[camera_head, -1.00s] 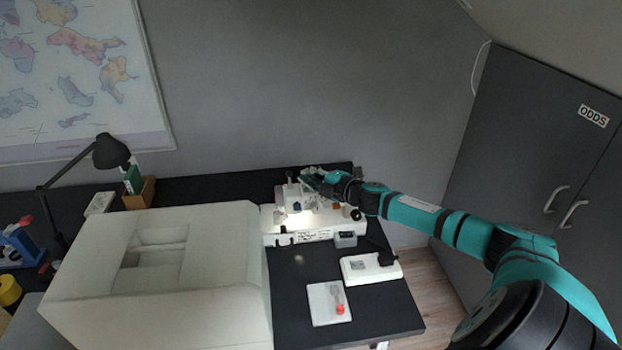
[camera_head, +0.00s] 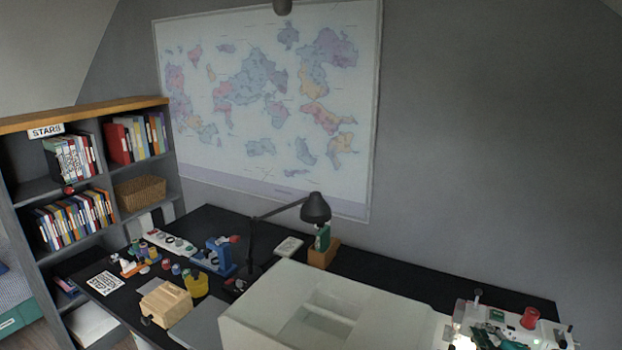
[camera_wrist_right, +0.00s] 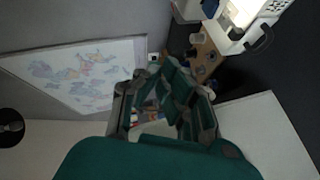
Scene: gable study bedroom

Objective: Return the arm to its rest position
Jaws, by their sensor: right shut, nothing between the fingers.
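My right gripper (camera_wrist_right: 168,78) shows in the right wrist view as teal and grey fingers, closed together and empty. In the head view, teal parts of the right gripper (camera_head: 494,338) show at the lower right edge, in front of the lit white station; most of my right arm is outside the picture. My left gripper is not in view.
A dark desk (camera_head: 392,272) runs along the grey wall. It bears a big white box-shaped machine (camera_head: 255,315), a black lamp (camera_head: 315,208), a wooden block (camera_head: 165,302) and the lit white station (camera_head: 548,333) with a red piece (camera_head: 530,318). A bookshelf (camera_head: 85,118) stands left.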

